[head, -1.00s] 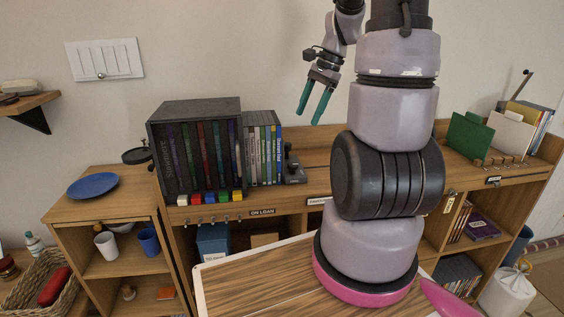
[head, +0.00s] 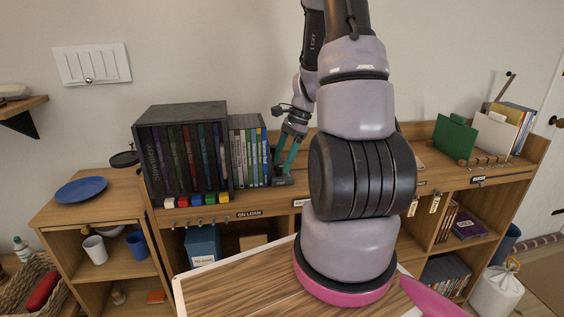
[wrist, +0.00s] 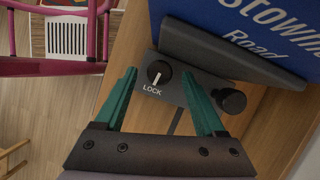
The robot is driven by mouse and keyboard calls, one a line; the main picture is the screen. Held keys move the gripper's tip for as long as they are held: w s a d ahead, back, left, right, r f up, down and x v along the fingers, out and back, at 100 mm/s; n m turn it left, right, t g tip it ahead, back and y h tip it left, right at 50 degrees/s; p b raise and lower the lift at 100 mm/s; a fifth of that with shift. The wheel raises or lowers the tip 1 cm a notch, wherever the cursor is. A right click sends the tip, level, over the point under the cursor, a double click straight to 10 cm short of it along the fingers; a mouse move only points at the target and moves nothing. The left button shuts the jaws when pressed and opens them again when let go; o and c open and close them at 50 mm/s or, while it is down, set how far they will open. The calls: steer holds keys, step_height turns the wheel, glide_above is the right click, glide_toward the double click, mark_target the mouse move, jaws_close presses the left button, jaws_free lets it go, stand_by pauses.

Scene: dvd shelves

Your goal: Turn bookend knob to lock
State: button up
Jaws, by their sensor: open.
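The bookend (wrist: 215,50) is dark grey, with an upright plate against a blue DVD case and a flat base. In the wrist view a round black knob (wrist: 160,73) with a white pointer line sits on the base beside the word LOCK. A second black knob (wrist: 232,99) stands further right on the base. My gripper (wrist: 160,80) is open, its green fingers to either side of the LOCK knob; I cannot tell whether they touch it. In the head view my gripper (head: 281,168) is low at the bookend (head: 284,181), partly hiding it.
A row of DVD cases (head: 248,155) stands left of the bookend, next to a black box (head: 180,112) of cases. Coloured blocks (head: 197,199) line the shelf edge below it. A green card (head: 454,137) stands on the right of the shelf top.

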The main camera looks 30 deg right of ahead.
steer(key=shift+a+f, duration=0.15)
steer(key=shift+f, duration=0.15)
jaws_close()
steer(key=shift+n+g, duration=0.3)
steer(key=shift+n, duration=0.5)
jaws_free()
